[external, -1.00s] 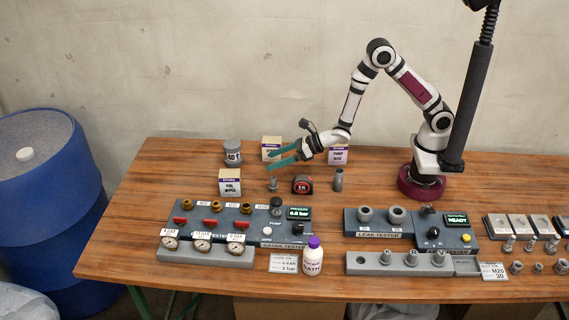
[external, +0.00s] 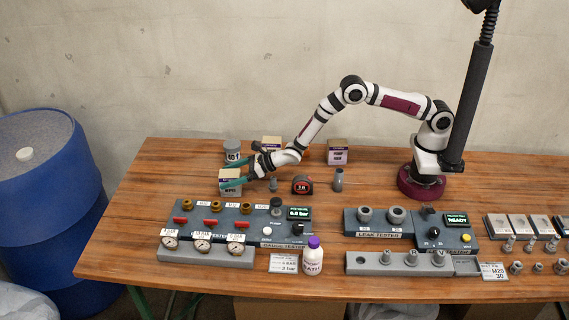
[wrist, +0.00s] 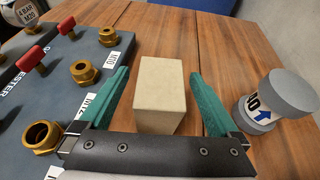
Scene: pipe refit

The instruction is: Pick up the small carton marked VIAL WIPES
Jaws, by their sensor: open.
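The small VIAL WIPES carton (external: 231,188) stands on the wooden table behind the gauge tester, its label partly covered by my gripper. In the wrist view the carton (wrist: 160,92) shows as a plain cream block with no label in sight. My gripper (external: 228,175) is open, its green fingers at the carton. In the wrist view the fingers (wrist: 163,100) lie to the left and right of the carton, with a gap on each side.
The gauge tester (external: 240,222) with brass fittings lies in front. Another carton (external: 271,144) and a PUMP carton (external: 338,152) stand farther back.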

